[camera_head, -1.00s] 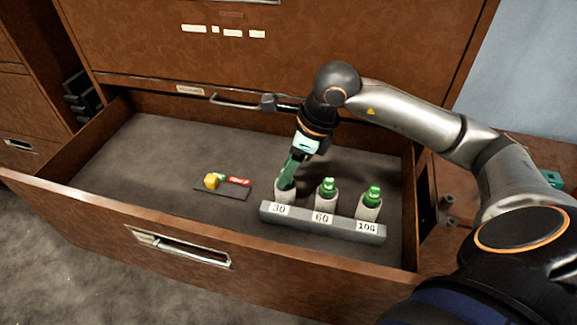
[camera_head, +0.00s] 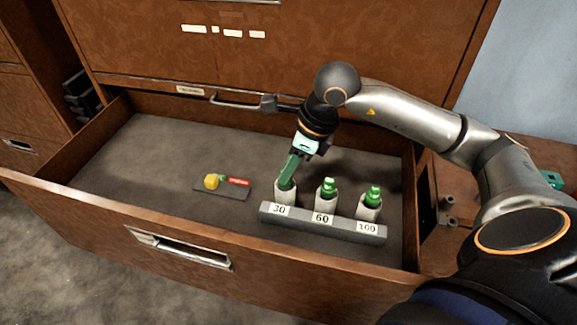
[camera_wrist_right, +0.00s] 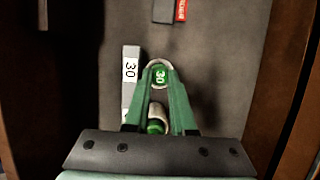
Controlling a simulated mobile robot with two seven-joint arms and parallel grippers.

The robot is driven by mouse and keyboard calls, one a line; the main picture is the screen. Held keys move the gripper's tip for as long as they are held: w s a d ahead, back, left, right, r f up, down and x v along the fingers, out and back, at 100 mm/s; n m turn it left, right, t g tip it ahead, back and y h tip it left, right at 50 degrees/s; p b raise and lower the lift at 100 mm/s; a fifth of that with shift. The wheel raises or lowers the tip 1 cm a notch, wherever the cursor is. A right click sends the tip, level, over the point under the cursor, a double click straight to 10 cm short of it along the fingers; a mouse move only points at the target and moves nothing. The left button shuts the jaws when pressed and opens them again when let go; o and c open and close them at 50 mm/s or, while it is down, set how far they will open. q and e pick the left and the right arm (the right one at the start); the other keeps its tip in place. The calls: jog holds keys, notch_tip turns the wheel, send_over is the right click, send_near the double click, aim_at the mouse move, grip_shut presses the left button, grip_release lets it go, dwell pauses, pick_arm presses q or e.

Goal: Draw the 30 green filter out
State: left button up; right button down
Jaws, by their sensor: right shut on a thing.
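The green 30 filter (camera_wrist_right: 159,77) sits in the white cylindrical sleeve above the label 30 (camera_head: 280,209). In the wrist view its green top, marked 30, lies between the fingertips. My right gripper (camera_head: 286,181) reaches down from above and is shut on it; the fingers hide most of the filter in the head view. The 60 filter (camera_head: 327,187) and the 100 filter (camera_head: 373,196) have green tops and stand upright in their own white sleeves to the right. The grey rack (camera_head: 345,233) carries the labels. My left gripper is not in view.
The rack stands in an open wooden drawer (camera_head: 110,224). A dark plate (camera_head: 222,191) with a yellow piece (camera_head: 211,181) and a red label (camera_head: 238,182) lies left of the rack. The drawer's left floor is bare. A cabinet handle (camera_head: 233,103) is behind my wrist.

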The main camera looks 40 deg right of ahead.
jog(key=shift+r+p, duration=0.35)
jog(key=shift+r, duration=0.3)
notch_tip(320, 180, up, 9)
jog(key=p, duration=0.6)
jog(key=shift+f, duration=0.15)
dwell(1.0)
